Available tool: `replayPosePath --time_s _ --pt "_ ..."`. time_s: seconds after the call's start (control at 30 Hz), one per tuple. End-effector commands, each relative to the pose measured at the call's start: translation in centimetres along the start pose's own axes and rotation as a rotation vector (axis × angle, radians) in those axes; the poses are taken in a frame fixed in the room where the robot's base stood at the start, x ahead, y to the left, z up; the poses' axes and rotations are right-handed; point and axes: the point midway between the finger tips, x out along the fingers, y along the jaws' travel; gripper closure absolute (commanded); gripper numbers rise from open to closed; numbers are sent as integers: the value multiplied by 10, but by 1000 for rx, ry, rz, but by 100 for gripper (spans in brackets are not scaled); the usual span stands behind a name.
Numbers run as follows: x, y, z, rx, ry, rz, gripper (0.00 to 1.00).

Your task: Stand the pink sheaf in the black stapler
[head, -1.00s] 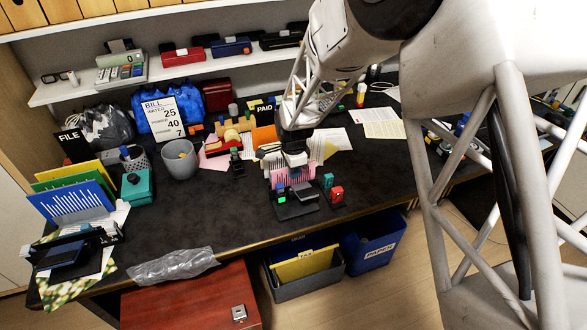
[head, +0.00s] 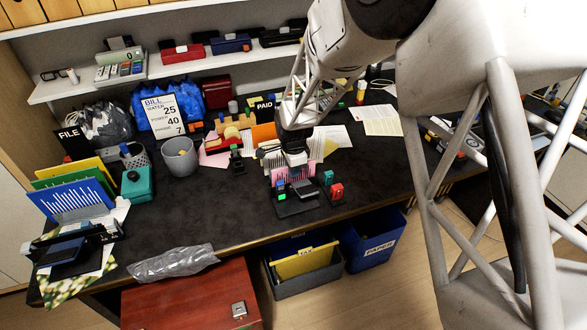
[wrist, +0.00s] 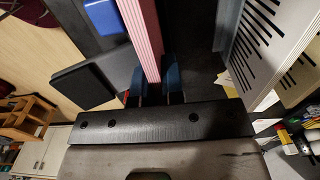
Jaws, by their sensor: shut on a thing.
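The pink sheaf (head: 279,174) is upright at the middle of the desk, directly behind a low black device that looks like the black stapler (head: 297,208). This device has a flat base, a dark grey pad and small green and blue parts. My gripper (head: 294,166) reaches down from above and is shut on the sheaf. In the wrist view, the pink sheaf (wrist: 143,35) runs between the blue fingertips of my gripper (wrist: 157,82). The sheaf's lower edge is hidden by the device, so I cannot tell whether it touches it.
Small teal (head: 328,178) and red (head: 337,191) items stand just right of the device. White papers and a tan sheet lie behind my gripper. A grey cup (head: 180,160) and a teal box (head: 137,184) stand left. The dark desk (head: 220,205) is clear left of the device.

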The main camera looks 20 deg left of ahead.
Motion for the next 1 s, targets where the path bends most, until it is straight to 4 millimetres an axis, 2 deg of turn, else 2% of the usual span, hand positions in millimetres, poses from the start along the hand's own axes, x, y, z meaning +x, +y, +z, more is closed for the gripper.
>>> replayPosePath --time_s 0.1,0.13,0.3,0.33,0.73,1.0 --pt "0 0 0 0 0 0 100" --pt "0 0 0 0 0 0 89" --pt "0 0 0 0 0 0 63" --pt "0 0 0 0 0 0 61" --pt "-4 0 0 0 0 -1 61" --pt "-29 0 0 0 0 -2 61"
